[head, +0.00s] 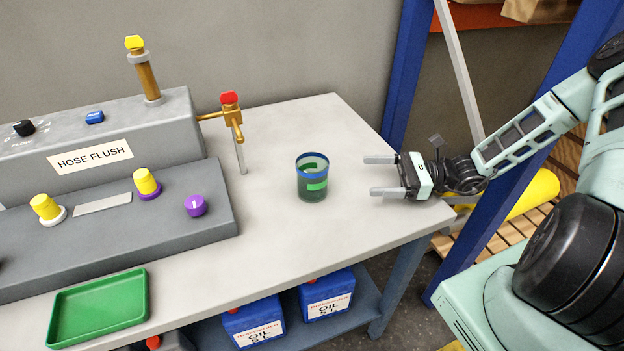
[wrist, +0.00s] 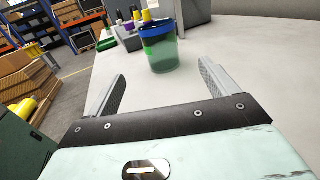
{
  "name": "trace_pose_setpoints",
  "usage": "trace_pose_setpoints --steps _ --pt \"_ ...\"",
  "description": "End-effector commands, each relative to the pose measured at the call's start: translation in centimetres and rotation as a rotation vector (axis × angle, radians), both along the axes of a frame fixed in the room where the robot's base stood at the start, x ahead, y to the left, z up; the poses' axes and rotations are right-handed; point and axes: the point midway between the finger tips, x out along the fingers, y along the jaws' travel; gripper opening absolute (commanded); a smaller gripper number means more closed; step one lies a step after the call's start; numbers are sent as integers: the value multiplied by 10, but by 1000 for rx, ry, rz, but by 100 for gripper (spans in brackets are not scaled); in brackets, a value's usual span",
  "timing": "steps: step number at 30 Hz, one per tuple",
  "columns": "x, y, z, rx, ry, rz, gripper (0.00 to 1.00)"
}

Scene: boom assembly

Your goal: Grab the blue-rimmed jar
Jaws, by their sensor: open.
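The blue-rimmed jar (head: 311,184) stands upright on the table. It is green and see-through with a blue band at the top. My gripper (head: 380,175) is to the right of the jar, level with the tabletop area, with its two fingers pointing left toward it. The fingers are spread apart with nothing between them, and a gap separates them from the jar. In the wrist view the jar (wrist: 160,52) stands ahead, beyond the fingertips and roughly between them, and my gripper (wrist: 162,72) is open.
The table (head: 285,128) is clear around the jar. Left are the grey hose flush panel (head: 100,195) with knobs, a brass tap (head: 236,125) with a red top, and a green tray (head: 98,308). A blue rack post (head: 405,75) rises behind the table's right end. Blue oil cans (head: 327,297) sit below.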

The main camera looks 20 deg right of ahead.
Motion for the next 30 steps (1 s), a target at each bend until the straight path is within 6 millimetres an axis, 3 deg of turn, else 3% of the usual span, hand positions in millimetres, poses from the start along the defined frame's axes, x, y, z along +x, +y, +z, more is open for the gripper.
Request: trace_pose_setpoints --steps 12,23,30 --pt "30 77 2 2 2 5 86" --pt "43 107 1 -1 0 3 86" --pt "57 141 2 0 0 6 86"
